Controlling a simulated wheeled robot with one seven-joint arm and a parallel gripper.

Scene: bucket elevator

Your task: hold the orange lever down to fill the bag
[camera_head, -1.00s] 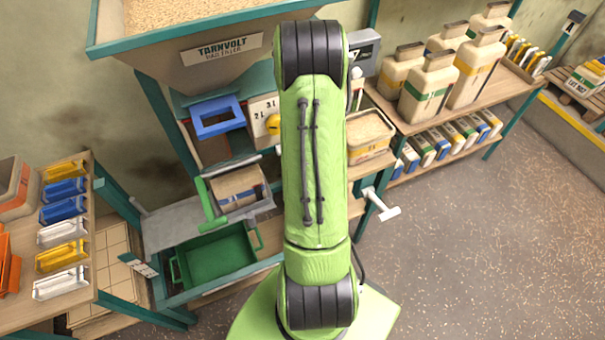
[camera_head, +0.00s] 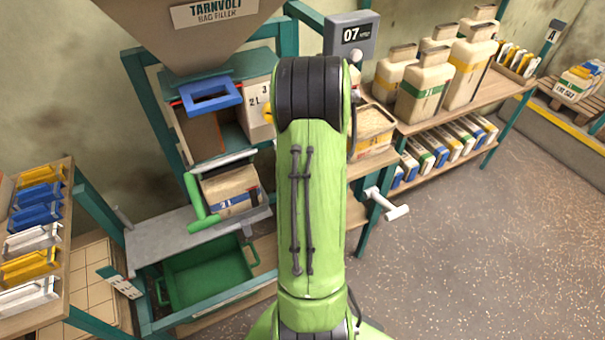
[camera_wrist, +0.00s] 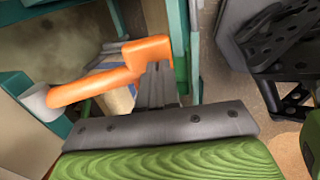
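The orange lever (camera_wrist: 108,83) shows in the wrist view, with its thick end (camera_wrist: 147,54) at the fingertips of my gripper (camera_wrist: 157,84). The lever and gripper are hidden behind my arm in the head view. The paper bag (camera_head: 230,190) sits upright below the filler hopper (camera_head: 190,40), near the blue frame (camera_head: 210,96). The bag's fill level is not visible.
A grey display (camera_head: 352,36) reads 07. A green bin (camera_head: 205,275) stands below the bag shelf. A tub of grain (camera_head: 368,128) and several canisters (camera_head: 425,88) are on the right. A white-ended handle (camera_head: 390,204) sticks out at the right. Floor at the right is clear.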

